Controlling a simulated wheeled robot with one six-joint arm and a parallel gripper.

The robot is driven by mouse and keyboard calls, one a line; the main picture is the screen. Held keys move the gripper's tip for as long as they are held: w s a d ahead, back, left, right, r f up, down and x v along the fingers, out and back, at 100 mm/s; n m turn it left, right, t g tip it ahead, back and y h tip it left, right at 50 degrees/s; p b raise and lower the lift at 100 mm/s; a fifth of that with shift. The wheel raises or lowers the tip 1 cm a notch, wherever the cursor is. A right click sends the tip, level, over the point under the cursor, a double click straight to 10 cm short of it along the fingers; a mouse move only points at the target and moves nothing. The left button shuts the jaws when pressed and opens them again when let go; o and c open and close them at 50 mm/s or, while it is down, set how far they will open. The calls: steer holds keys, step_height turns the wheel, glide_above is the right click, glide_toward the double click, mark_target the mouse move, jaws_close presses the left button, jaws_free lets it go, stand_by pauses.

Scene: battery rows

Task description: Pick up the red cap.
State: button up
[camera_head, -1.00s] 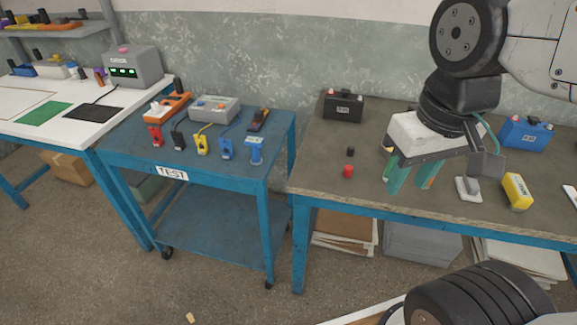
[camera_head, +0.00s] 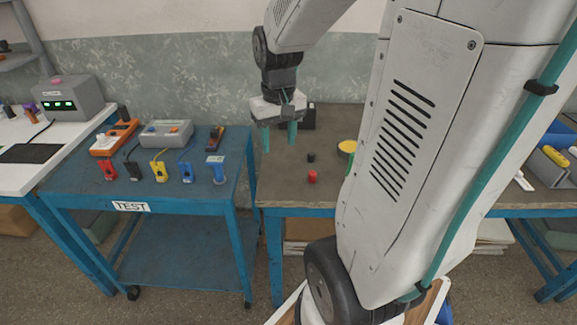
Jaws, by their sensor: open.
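The red cap (camera_head: 312,176) stands on the worn grey-brown workbench, near its front left edge. A small black cap (camera_head: 311,157) sits just behind it. My gripper (camera_head: 279,136) has two green fingers pointing down, spread apart with nothing between them. It hangs above the bench's left end, up and to the left of the red cap in the picture, and is not touching it. Its exact height above the bench is hard to tell.
The blue TEST cart (camera_head: 147,190) stands left of the bench with coloured clamps and a grey meter (camera_head: 166,133) on top. A black battery (camera_head: 308,117) is partly hidden behind my gripper. My arm covers much of the bench's middle. A yellow round thing (camera_head: 347,147) shows beside it.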

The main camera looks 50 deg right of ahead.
mark_target(312, 172)
steer(key=d+f+m, duration=0.1)
steer(key=d+f, duration=0.2)
steer(key=d, duration=0.1)
steer(key=d+f, duration=0.3)
steer(key=d, duration=0.2)
steer(key=d+f+m, duration=0.1)
steer(key=d+f, duration=0.3)
steer(key=d, duration=0.1)
steer(key=shift+s+m+g, duration=0.1)
steer(key=shift+m+g, duration=0.2)
step_height(312, 172, down, 8)
steer(key=shift+d+f, duration=0.1)
steer(key=shift+f, duration=0.05)
steer(key=c, duration=1)
steer(key=shift+c, duration=0.2)
